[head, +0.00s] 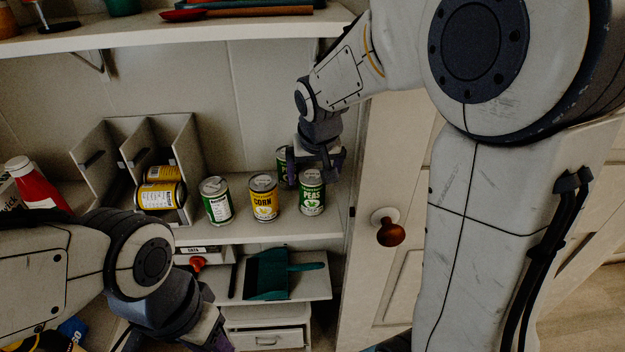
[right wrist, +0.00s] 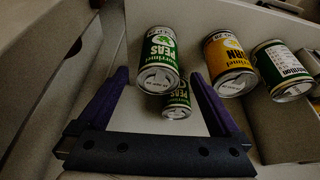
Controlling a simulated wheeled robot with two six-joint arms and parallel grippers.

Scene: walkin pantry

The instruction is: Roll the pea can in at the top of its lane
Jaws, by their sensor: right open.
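Two green pea cans stand upright at the right end of the shelf. The front pea can (head: 312,198) shows its label, and the rear pea can (head: 283,165) is partly hidden behind my right gripper (head: 316,165). In the right wrist view the front can (right wrist: 159,50) and rear can (right wrist: 176,102) show beyond and between the open purple fingers, which hold nothing. The lane rack (head: 188,150) stands at the left of the shelf, with yellow cans (head: 160,195) lying on their sides in its right lane. My left gripper (head: 218,340) is low, cut by the bottom edge; its jaws are unclear.
A yellow corn can (head: 263,198) and a green-and-white can (head: 216,201) stand between the pea cans and rack. A red bottle (head: 36,185) is at far left. A teal dustpan (head: 268,277) lies below. The upper shelf (head: 230,32) overhangs; a door (head: 385,270) is at right.

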